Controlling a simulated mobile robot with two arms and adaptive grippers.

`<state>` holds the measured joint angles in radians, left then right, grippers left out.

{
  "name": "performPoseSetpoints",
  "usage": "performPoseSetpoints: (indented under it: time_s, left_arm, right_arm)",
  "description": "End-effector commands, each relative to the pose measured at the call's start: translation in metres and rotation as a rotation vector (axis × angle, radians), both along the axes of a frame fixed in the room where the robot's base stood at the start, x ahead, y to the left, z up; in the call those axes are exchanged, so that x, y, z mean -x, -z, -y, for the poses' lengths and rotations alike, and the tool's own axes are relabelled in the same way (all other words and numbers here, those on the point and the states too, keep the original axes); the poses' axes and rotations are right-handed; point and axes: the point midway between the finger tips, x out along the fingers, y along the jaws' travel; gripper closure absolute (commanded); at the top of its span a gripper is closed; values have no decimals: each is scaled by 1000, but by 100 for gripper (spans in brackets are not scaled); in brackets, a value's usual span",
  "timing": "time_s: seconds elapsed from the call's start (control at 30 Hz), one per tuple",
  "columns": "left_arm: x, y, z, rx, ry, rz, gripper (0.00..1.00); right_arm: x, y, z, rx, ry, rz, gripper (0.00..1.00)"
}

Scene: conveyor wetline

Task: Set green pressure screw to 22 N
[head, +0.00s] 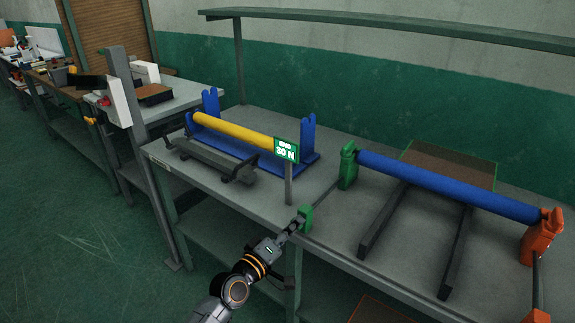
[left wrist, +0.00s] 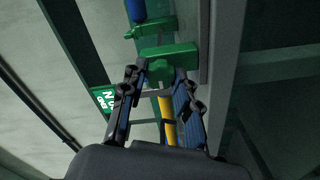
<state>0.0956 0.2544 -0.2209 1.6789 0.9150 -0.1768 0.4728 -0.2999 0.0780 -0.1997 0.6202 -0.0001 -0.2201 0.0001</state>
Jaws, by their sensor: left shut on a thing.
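The green pressure screw (head: 306,217) is a green block-like knob at the front edge of the bench. A thin rod runs from it to the green roller bracket (head: 348,166). My left gripper (head: 297,223) is shut on the knob. In the left wrist view the fingers (left wrist: 160,78) close on the green knob (left wrist: 168,54), with the green bracket (left wrist: 152,27) beyond it. A green display (head: 286,149) on a post reads 30 N; its upper line is too small to be sure of. The display also shows in the left wrist view (left wrist: 103,98). My right gripper is not in view.
A blue roller (head: 445,186) spans from the green bracket to an orange bracket (head: 540,238). A yellow roller (head: 232,132) lies on a blue stand (head: 305,160) behind the display. A dark grey bar (head: 212,160) lies left of it. The display post stands close by my left gripper.

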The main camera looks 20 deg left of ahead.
Motion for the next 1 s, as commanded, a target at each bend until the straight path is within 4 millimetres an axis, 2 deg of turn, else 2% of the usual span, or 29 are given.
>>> performPoseSetpoints:
  time_s: [0.2, 0.47, 0.77, 1.0]
  left_arm:
    - [0, 0, 0, 206, 0, -77, 92]
    - [0, 1, 0, 216, 0, -81, 92]
    - [0, 0, 0, 479, -1, -176, 92]
    - [0, 1, 0, 497, -1, -182, 92]
  right_arm:
    - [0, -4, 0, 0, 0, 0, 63]
    - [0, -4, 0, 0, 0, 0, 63]
    - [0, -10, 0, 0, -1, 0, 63]
    - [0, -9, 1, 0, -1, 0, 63]
